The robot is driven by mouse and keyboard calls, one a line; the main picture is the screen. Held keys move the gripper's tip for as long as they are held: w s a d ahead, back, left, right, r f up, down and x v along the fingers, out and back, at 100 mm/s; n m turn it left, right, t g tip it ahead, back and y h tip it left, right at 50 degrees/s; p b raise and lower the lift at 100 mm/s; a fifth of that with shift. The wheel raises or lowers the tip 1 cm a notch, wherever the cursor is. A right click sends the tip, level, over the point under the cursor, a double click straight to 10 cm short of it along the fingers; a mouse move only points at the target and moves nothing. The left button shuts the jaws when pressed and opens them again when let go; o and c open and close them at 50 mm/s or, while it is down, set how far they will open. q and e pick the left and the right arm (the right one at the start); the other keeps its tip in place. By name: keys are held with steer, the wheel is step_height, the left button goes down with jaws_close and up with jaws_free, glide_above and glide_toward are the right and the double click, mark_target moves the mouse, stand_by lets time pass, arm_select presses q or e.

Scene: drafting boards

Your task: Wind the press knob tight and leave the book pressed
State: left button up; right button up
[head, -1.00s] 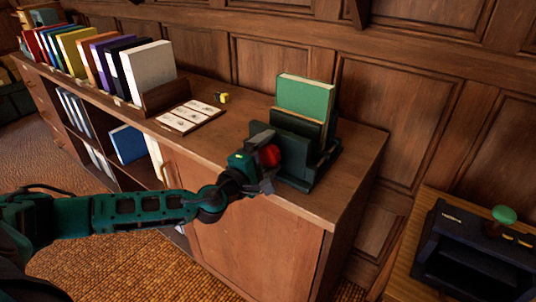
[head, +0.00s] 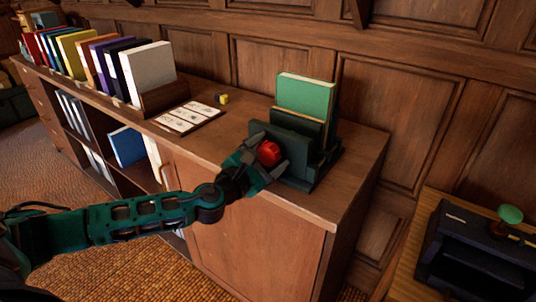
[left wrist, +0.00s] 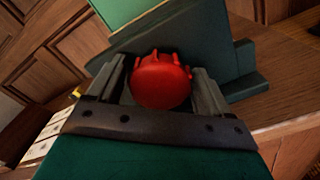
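The dark green book press (head: 295,122) stands on the cabinet top, with a light green book (head: 305,97) upright in it. Its red knob (head: 268,153) faces me on the front plate. In the left wrist view the knob (left wrist: 161,81) sits centred between my fingers, its lobes partly showing. My left gripper (head: 269,157) is open around the knob, one finger on each side, with a narrow dark gap visible on the left. The knob's shaft is hidden. The book (left wrist: 122,10) also shows at the top of the wrist view. My right gripper is not in view.
A row of coloured books (head: 95,58) stands on the wooden cabinet (head: 225,135), ending at a brown bookend (head: 166,96). A picture card (head: 188,117) and a small yellow object (head: 222,98) lie left of the press. A dark box (head: 480,255) stands lower right.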

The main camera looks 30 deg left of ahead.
arm_select(q)
steer(key=c, duration=0.9)
steer(key=shift+o, duration=0.2)
steer(key=shift+r+m+p, duration=0.35)
steer(key=shift+m+p, duration=0.45)
steer(key=shift+p, duration=0.15)
steer(key=shift+f+m, duration=0.2)
steer(key=shift+m, duration=0.5)
steer(key=shift+f+m, duration=0.15)
steer(key=shift+m, duration=0.75)
steer(key=o, duration=1)
steer(key=shift+o, duration=0.2)
